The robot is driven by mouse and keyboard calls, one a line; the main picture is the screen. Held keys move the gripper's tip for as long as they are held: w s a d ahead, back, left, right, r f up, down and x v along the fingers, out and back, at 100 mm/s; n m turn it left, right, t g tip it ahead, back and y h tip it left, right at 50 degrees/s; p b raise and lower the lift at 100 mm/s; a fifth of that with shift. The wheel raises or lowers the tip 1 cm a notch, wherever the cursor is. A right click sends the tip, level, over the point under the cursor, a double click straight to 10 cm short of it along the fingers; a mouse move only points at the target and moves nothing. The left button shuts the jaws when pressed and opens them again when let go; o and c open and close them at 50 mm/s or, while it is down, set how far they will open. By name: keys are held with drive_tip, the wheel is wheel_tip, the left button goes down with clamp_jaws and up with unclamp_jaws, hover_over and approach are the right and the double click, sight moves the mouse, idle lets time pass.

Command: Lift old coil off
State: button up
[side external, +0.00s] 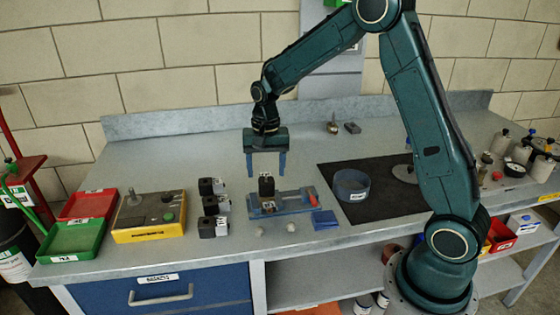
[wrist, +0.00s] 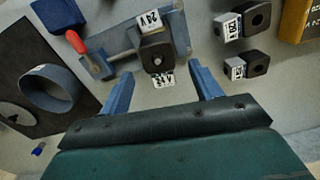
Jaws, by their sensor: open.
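A black coil (side external: 266,187) with a white label stands on a blue vise-like fixture (side external: 290,204) in the middle of the bench. In the wrist view the coil (wrist: 153,55) shows from above, with a round stem end at its centre and labels on two sides. My gripper (side external: 266,174) is open, its two blue fingers pointing down above the coil. In the wrist view my gripper (wrist: 162,76) has nothing between its fingers, and the coil lies just beyond the fingertips. I cannot tell the exact height gap. Several similar black coils (side external: 215,205) stand left of the fixture.
A yellow-edged box (side external: 150,217), a red tray (side external: 88,204) and a green tray (side external: 72,240) are at left. A blue ring (side external: 351,186) sits on a dark mat (side external: 395,205) at right. A blue block (side external: 324,219) lies by the fixture's red handle (wrist: 75,41).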

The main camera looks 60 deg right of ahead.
sight(266, 179)
drive_tip(key=shift+f, duration=2.05)
drive_tip(key=c, duration=1.2)
drive_tip(key=shift+r, duration=0.1)
wheel_tip(266, 179, up, 20)
drive_tip(key=shift+f, duration=0.1)
